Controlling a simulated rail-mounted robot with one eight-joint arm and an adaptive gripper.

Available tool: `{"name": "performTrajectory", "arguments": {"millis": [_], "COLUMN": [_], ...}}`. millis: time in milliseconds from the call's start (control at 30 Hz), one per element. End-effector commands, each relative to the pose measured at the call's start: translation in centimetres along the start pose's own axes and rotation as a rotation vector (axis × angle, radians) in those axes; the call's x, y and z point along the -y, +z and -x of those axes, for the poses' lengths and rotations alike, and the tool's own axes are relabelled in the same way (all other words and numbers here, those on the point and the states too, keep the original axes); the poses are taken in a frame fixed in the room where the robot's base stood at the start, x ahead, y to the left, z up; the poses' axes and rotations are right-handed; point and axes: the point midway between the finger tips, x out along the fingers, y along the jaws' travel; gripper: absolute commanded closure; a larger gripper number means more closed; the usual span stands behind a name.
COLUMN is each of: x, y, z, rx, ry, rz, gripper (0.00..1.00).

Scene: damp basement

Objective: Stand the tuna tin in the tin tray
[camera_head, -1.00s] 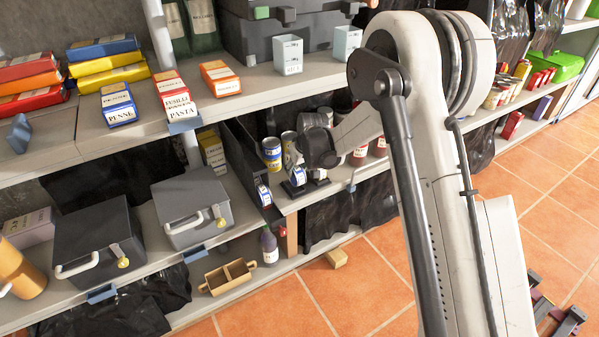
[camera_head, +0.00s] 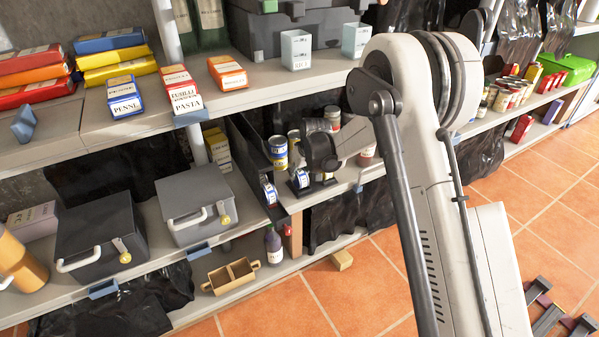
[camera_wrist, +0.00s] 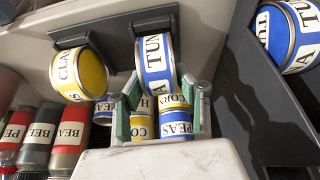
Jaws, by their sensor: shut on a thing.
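The tuna tin (camera_wrist: 155,68), blue and white with a silver rim, lies between the two green-padded fingers of my gripper (camera_wrist: 160,106) in the wrist view. My gripper is shut on it. Its far end is close to a black stand (camera_wrist: 150,20); I cannot tell whether they touch. In the head view the tin (camera_head: 302,180) shows below my gripper (camera_head: 320,152), whose fingers are mostly hidden.
Peas and corn tins (camera_wrist: 175,124) stand below the fingers in the wrist view, and several red-labelled jars (camera_wrist: 68,142) stand left. Grey lockboxes (camera_head: 195,205) stand left of the tray.

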Motion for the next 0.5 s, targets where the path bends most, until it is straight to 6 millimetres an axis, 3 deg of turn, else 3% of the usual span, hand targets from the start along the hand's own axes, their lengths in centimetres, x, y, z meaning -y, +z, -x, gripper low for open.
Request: {"name": "performTrajectory", "arguments": {"millis": [300,333,500], "x": [0.00,0.00,0.00], "y": [0.02,0.02,0.03], "z": [-0.05,-0.05,-0.05], "rx": [0.000,0.000,0.000], "ry": [0.000,0.000,0.000], "rz": [0.000,0.000,0.000], "gripper": [1.00,0.66,0.47]}}
